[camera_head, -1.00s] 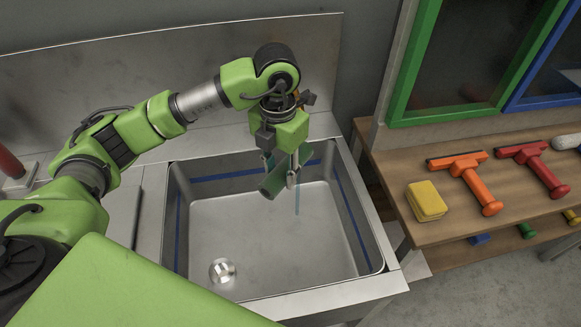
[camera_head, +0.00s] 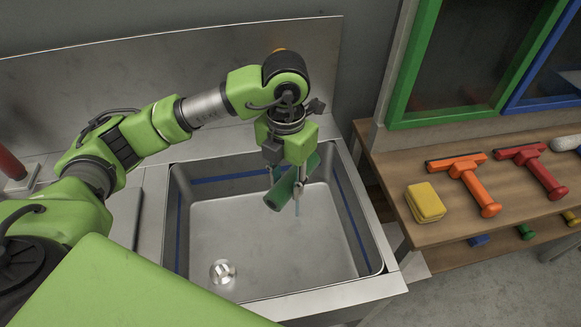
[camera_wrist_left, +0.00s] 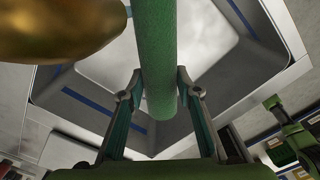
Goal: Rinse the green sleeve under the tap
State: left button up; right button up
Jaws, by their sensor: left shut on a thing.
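My left gripper (camera_head: 286,183) is shut on the green sleeve (camera_head: 278,195), a tube held tilted above the basin floor. In the left wrist view the sleeve (camera_wrist_left: 156,40) runs between the two fingers of the gripper (camera_wrist_left: 158,95). A brass-coloured rounded part, seemingly the tap (camera_wrist_left: 65,25), is close by at the upper left there. In the head view my arm hides most of the tap. A thin pale blue streak, seemingly water (camera_head: 297,209), shows just below the sleeve. My right gripper is out of view.
The steel sink (camera_head: 330,262) has a drain (camera_head: 222,271) at the front left and high walls around the sleeve. A wooden bench (camera_head: 440,228) at the right bears a yellow sponge (camera_head: 425,202), an orange squeegee (camera_head: 480,190) and a red squeegee (camera_head: 540,175). The basin's front is clear.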

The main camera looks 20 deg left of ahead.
pick_arm(q)
jog(key=s+d+r+p, duration=0.1)
jog(key=s+d+r, duration=0.1)
jog(key=s, duration=0.3)
jog(key=shift+s+d+p, duration=0.3)
jog(key=shift+d, duration=0.6)
dwell(0.8)
